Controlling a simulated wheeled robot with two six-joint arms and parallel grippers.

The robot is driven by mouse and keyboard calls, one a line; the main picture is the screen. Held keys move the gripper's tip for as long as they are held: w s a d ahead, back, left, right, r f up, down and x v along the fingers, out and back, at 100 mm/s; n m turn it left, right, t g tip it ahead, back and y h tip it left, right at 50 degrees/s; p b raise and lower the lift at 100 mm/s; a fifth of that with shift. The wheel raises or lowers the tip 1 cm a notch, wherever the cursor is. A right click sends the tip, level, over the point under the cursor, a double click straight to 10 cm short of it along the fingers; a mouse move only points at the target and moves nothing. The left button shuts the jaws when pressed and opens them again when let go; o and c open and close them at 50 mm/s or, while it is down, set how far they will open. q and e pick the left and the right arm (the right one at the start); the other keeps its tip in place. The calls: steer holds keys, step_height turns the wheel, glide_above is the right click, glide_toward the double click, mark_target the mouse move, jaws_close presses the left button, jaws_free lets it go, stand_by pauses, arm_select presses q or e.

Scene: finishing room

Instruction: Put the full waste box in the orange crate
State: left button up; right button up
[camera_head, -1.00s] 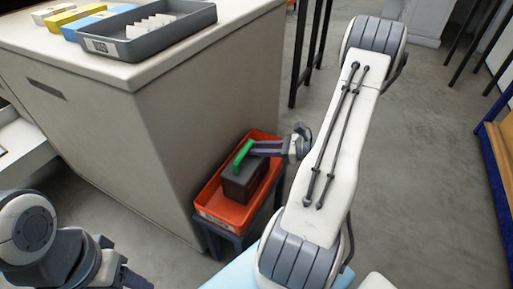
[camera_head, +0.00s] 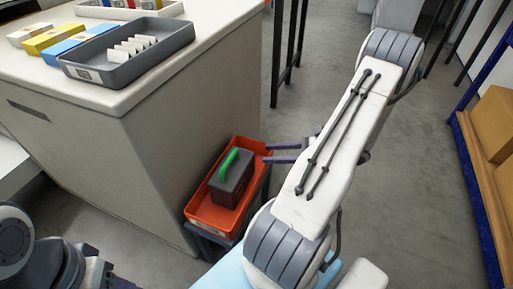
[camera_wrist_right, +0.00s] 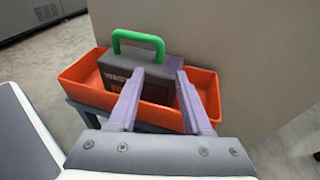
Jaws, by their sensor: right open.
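The waste box (camera_head: 232,184) is dark grey with a green handle and sits upright inside the orange crate (camera_head: 213,220). In the right wrist view the waste box (camera_wrist_right: 165,82) shows part of its "WASTE" lettering behind my fingers, and the orange crate (camera_wrist_right: 83,80) surrounds it. My right gripper (camera_head: 270,153) is open and empty, at the crate's right side and apart from the green handle. Its two fingers also show in the right wrist view (camera_wrist_right: 168,75). My left gripper (camera_head: 112,275) shows only partly at the bottom left, and its jaws are not clear.
The crate stands on a low dark stand (camera_head: 208,244) against the side of a pale cabinet (camera_head: 160,140). On the cabinet top are a grey tray (camera_head: 125,50) with white pieces and several small boxes. A blue-framed shelf (camera_head: 476,185) with cardboard stands at the right. Grey floor lies between.

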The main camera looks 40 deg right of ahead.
steer(key=shift+v, duration=0.95)
